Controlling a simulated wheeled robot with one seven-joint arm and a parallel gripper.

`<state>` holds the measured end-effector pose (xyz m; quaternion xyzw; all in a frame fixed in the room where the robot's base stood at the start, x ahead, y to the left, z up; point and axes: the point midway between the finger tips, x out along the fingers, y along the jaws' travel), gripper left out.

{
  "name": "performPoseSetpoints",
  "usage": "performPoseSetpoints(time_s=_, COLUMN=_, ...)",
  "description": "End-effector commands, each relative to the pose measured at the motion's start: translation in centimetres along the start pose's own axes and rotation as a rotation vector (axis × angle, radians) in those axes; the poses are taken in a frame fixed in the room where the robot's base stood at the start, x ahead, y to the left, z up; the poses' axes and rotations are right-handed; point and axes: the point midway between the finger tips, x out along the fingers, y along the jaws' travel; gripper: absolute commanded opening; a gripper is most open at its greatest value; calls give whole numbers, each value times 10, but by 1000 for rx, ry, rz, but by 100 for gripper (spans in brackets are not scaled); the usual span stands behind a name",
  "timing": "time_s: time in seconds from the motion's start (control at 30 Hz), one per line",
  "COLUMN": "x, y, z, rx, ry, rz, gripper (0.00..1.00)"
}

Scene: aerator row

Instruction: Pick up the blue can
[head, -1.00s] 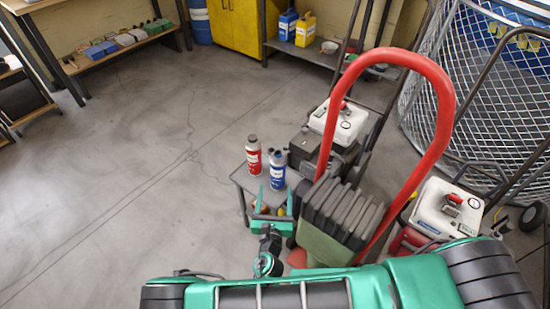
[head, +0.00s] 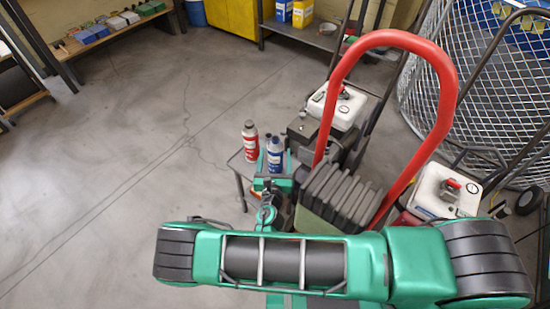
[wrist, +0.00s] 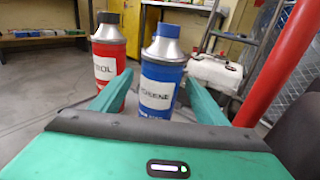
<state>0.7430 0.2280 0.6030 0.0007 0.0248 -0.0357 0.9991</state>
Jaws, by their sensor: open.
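In the wrist view the blue can (wrist: 161,82) is straight ahead, between the teal fingers. My gripper (head: 270,184) is on the near side of the can in the head view. In the wrist view my gripper (wrist: 158,88) is open, with one finger on each side of the blue can. Whether the fingers touch it I cannot tell. The can's base is hidden behind the gripper.
A red can (head: 250,142) stands close left of the blue can, just outside the left finger in the wrist view. A red hoop handle (head: 440,110) and dark ribbed machine (head: 335,195) are close on the right. Open floor (head: 110,170) lies left.

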Motion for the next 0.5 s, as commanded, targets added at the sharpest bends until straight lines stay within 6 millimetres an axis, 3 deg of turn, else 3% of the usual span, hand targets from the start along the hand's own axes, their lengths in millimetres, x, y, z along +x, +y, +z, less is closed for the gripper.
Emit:
performPoseSetpoints(time_s=0.13, x=16, y=0, z=-1, rx=1, ry=1, rz=0, gripper=68)
performPoseSetpoints(time_s=0.33, x=18, y=0, z=-1, rx=0, ry=1, rz=1, gripper=68)
performPoseSetpoints(time_s=0.37, x=18, y=0, z=-1, rx=0, ry=1, rz=0, gripper=65)
performPoseSetpoints(time_s=0.5, x=18, y=0, z=-1, rx=0, ry=1, rz=0, gripper=32)
